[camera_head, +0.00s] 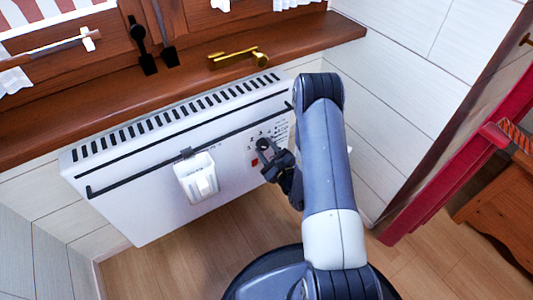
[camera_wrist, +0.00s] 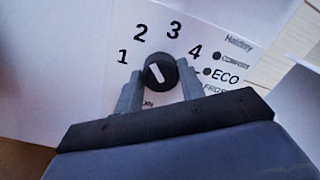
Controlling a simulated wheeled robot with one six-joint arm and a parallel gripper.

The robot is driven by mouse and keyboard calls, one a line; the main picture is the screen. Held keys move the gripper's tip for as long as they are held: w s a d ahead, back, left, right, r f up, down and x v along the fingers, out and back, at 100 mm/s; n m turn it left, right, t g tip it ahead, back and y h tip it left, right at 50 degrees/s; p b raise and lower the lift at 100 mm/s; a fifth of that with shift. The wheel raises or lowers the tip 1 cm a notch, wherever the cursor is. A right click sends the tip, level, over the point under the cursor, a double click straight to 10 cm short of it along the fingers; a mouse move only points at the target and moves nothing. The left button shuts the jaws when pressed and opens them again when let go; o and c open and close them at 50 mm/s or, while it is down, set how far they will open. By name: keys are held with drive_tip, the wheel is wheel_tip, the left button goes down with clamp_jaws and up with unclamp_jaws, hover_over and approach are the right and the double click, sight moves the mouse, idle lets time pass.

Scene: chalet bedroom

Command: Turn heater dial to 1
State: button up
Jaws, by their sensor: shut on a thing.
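The white heater (camera_head: 130,185) hangs under the window sill. Its round black dial (camera_wrist: 161,71) has a white pointer mark, and the numbers 1, 2, 3 and 4 are printed around it, with ECO at the right. The mark leans up and slightly left, its upper end roughly toward the 2. My gripper (camera_wrist: 158,78) is shut on the dial, with one grey finger on each side of it. In the head view my gripper (camera_head: 268,160) is at the right part of the heater's front, partly covering the control panel. The lower part of the panel is hidden.
A white holder (camera_head: 197,178) hangs from the black rail (camera_head: 130,165) on the heater, left of my gripper. The wooden sill (camera_head: 200,75) juts out above, with a brass handle (camera_head: 238,59) over it. A red-framed wooden piece (camera_head: 440,180) stands at the right.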

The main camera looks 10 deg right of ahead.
drive_tip(key=n+b, duration=0.2)
drive_tip(key=n, duration=0.1)
drive_tip(key=n+b, duration=0.1)
drive_tip(key=shift+f+n, duration=0.25)
drive_tip(key=shift+n, duration=0.15)
drive_tip(key=n+b, duration=0.2)
drive_tip(key=n, duration=0.2)
drive_tip(key=shift+r, duration=0.15)
drive_tip(key=shift+n, duration=0.4)
drive_tip(key=o, duration=1)
drive_tip(key=shift+s, duration=0.1)
drive_tip(key=p+v, duration=0.2)
drive_tip(key=v, duration=0.8)
drive_tip(key=shift+s+d, duration=0.15)
drive_tip(key=shift+s, duration=0.2)
drive_tip(key=b+x, duration=0.2)
drive_tip(key=x, duration=0.9)
drive_tip(key=shift+b, duration=0.3)
